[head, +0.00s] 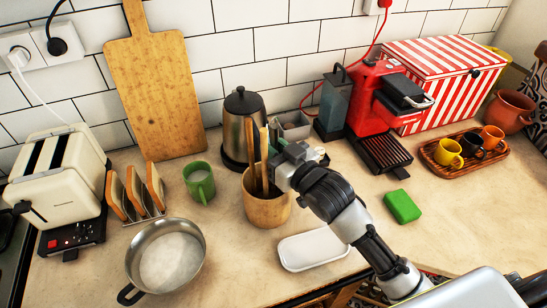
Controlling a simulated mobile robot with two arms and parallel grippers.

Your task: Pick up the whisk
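I cannot make out a whisk for sure. A wooden utensil pot (266,210) stands on the counter with several upright wooden-looking handles (264,155) in it. My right gripper (288,163) is at the upper right side of the pot, close beside the handles, and hides part of the pot's opening. The fingers are small and partly turned away, so I cannot tell if they are open or closed on a handle. My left gripper is not in view.
A kettle (240,128) and a grey container (295,125) stand behind the pot. A green mug (199,181) and a pan (168,260) are to its left. A white tray (313,249) lies in front, a green sponge (402,206) to the right, near a red coffee machine (372,95).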

